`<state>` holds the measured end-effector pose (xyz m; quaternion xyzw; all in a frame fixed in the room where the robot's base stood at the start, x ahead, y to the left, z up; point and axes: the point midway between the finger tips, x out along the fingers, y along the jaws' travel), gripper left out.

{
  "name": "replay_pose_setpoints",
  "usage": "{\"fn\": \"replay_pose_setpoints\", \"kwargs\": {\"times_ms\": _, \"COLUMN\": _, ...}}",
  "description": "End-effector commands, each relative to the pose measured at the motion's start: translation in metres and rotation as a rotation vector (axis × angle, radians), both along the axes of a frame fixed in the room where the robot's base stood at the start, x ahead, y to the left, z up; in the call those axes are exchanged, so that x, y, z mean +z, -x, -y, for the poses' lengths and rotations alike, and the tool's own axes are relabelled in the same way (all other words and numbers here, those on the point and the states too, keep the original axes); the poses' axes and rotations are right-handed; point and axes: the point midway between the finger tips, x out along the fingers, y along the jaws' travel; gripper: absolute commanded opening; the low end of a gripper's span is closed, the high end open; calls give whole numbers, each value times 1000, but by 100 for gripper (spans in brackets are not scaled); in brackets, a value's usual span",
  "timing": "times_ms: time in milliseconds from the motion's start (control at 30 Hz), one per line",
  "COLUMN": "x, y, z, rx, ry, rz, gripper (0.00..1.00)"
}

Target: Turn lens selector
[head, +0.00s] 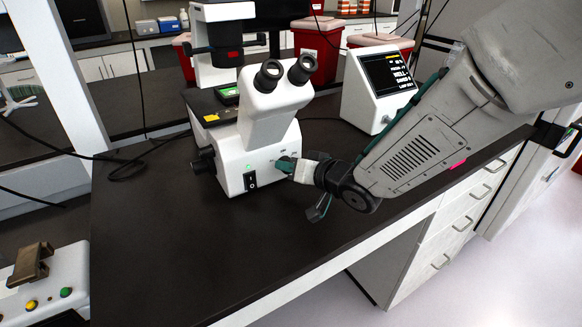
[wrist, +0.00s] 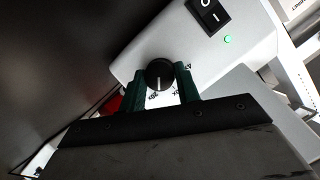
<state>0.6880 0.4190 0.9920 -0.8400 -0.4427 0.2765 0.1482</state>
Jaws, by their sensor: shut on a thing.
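The lens selector (wrist: 159,74) is a round black knob with a white pointer line on the white microscope's side. In the wrist view it sits between the green fingers of my gripper (wrist: 162,88), which is shut on it. Several small printed marks show around the knob, partly hidden by the fingers. In the head view the white microscope (head: 232,155) stands on the black bench, and my gripper (head: 286,165) reaches its right side from the right. The knob is hidden there behind the fingers.
A black power switch (wrist: 209,14) and a green light (wrist: 228,39) are near the knob. A white device with a screen (head: 388,72) stands behind my arm. Red bins (head: 318,45) are at the back. The black bench (head: 170,250) is clear in front of the microscope.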

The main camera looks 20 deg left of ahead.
Motion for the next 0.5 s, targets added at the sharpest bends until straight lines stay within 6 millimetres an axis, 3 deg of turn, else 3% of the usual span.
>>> {"fn": "replay_pose_setpoints", "kwargs": {"times_ms": 500, "x": -2, "y": -1, "z": 1, "rx": -1, "ry": -198, "rz": -233, "gripper": 9}}
